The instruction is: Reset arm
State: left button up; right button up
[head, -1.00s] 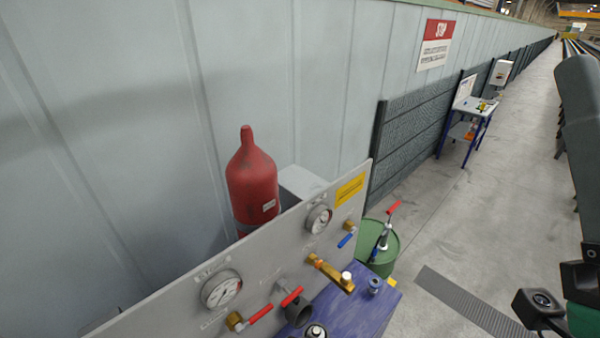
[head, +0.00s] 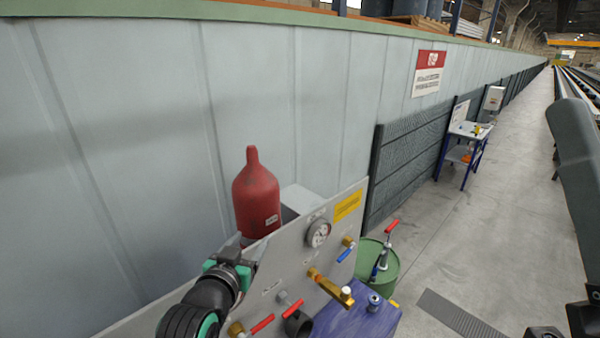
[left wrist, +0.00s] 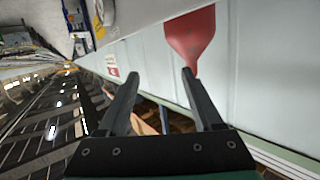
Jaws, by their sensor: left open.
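My left gripper (head: 238,244) has come in low at the left of the head view, in front of the grey valve panel (head: 335,232) and just below the red gas cylinder (head: 256,198). In the left wrist view my left gripper (left wrist: 158,90) has its two fingers spread apart with nothing between them. The red cylinder (left wrist: 190,38) shows beyond the right finger there; I cannot tell how close it is. My right gripper is not clearly in view; only dark parts of my right arm show at the right edge of the head view.
The panel carries a gauge (head: 318,233), a brass fitting (head: 330,288) and red-handled valves. A green drum (head: 384,268) and a blue box (head: 358,312) stand at its right. A blue workbench (head: 463,152) is farther off by the wall. The floor (head: 490,235) between is clear.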

pick_arm(q)
jog(key=s+a+r+t, duration=0.2)
jog(key=s+r, duration=0.1)
jog(key=r, duration=0.4)
jog(key=s+a+r+n+t, duration=0.1)
jog(key=s+a+r+t, duration=0.2)
jog(key=r, duration=0.4)
jog(key=s+a+r+t, duration=0.1)
jog(key=s+r+t, duration=0.1)
jog(key=s+r, duration=0.35)
jog(key=s+a+r+t, duration=0.1)
jog(key=s+r+t, duration=0.4)
jog(key=s+r, duration=0.8)
jog(key=shift+s+n, duration=0.3)
jog(key=shift+s, duration=0.8)
jog(key=shift+r, duration=0.1)
